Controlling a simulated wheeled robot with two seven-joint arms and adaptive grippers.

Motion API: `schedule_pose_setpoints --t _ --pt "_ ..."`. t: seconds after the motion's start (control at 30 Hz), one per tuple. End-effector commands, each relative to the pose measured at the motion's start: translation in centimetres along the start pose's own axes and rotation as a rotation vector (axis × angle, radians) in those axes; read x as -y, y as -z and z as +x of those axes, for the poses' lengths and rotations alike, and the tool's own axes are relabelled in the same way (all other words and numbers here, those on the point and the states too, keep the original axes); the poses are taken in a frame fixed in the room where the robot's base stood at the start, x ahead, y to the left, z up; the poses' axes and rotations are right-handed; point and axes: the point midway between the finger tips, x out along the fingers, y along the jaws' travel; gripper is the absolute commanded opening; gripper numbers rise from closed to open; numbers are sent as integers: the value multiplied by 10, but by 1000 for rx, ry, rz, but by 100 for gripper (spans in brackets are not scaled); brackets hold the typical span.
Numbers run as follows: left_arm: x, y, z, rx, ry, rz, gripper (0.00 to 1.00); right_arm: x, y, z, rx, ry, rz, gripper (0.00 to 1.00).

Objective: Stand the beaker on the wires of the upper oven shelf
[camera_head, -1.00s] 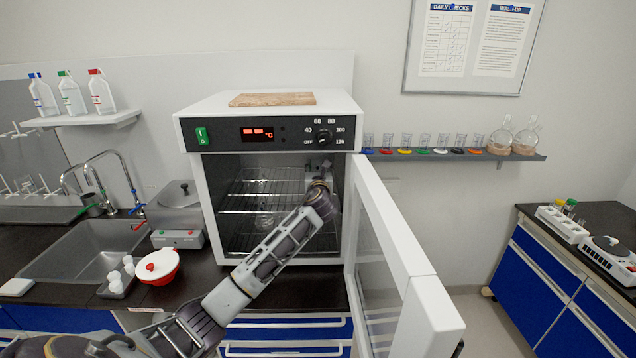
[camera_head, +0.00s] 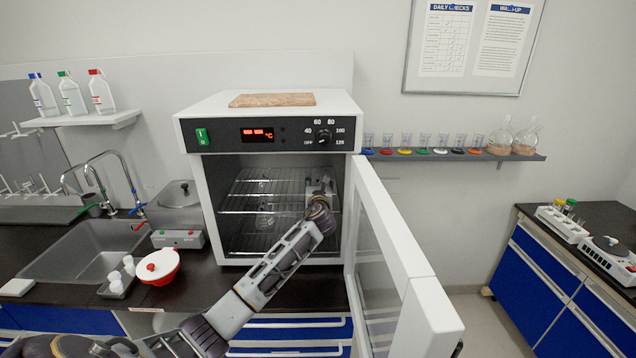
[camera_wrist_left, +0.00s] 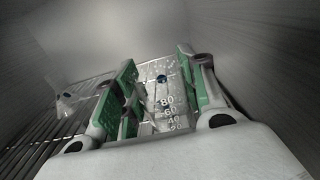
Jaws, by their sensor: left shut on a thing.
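The beaker (camera_wrist_left: 166,100) is clear glass with white graduation numbers. In the left wrist view it stands between the green-padded fingers of my left gripper (camera_wrist_left: 155,78), which is shut on it. In the head view my left gripper (camera_head: 322,186) is inside the oven (camera_head: 198,200), at the right of the upper shelf (camera_head: 245,188). The beaker is hard to make out there. In the left wrist view the shelf wires (camera_wrist_left: 45,125) run beside the gripper; whether the beaker's base touches them is hidden. My right gripper is out of view.
Glassware (camera_head: 264,187) stands on the upper shelf, left of my gripper, and more glassware (camera_head: 265,221) is lower in the oven. The open oven door (camera_head: 400,250) is right of my arm. The middle of the upper shelf has bare wires.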

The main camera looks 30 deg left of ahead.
Motion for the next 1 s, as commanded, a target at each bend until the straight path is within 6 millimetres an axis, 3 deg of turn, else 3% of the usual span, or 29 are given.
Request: schedule_pose_setpoints --t 0.33,0.37,0.53,1.0 --pt "0 2 0 0 0 0 18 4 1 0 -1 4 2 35" --pt "0 3 0 0 0 0 42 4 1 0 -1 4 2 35" --pt "0 2 0 0 0 0 62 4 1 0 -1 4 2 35" --pt "0 0 -2 0 1 0 62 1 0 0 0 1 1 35"
